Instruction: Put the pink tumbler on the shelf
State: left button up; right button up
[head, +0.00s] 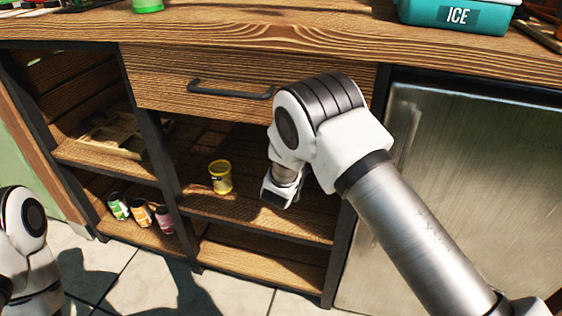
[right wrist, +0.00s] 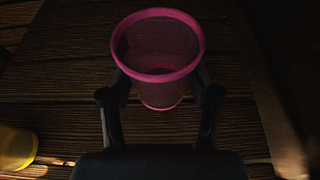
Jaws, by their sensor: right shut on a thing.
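The pink tumbler (right wrist: 160,88) is upright between the fingers of my right gripper (right wrist: 160,96) in the right wrist view. The fingers are shut on it from both sides, below its rim. Dark wooden boards of the shelf (right wrist: 60,110) lie beneath it; I cannot tell whether its base touches them. In the head view my right wrist reaches into the cabinet over the middle shelf (head: 260,215), below the drawer. It hides the gripper and the tumbler there. My left gripper is out of view; only part of my left arm shows at the left edge.
A yellow tumbler (head: 220,177) stands on the same shelf, left of my right wrist; it also shows in the right wrist view (right wrist: 15,147). Several small cans (head: 140,213) sit on the lower left shelf. The drawer (head: 200,80) and counter (head: 250,38) are above. A steel door (head: 450,180) is right.

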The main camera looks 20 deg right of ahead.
jog(key=w+a, duration=0.1)
jog(key=w, duration=0.1)
jog(key=w+a+b, duration=0.1)
jog(key=w+f, duration=0.1)
jog(key=w, duration=0.1)
jog(key=shift+w+a, duration=0.35)
jog(key=shift+a, duration=0.05)
jog(key=shift+w+a+f+b, duration=0.15)
jog(key=shift+w+f+b, duration=0.05)
jog(key=shift+b, duration=0.25)
notch_tip(320, 180, down, 3)
jog(key=shift+f+b, duration=0.1)
jog(key=shift+b, duration=0.8)
jog(key=o, duration=1.3)
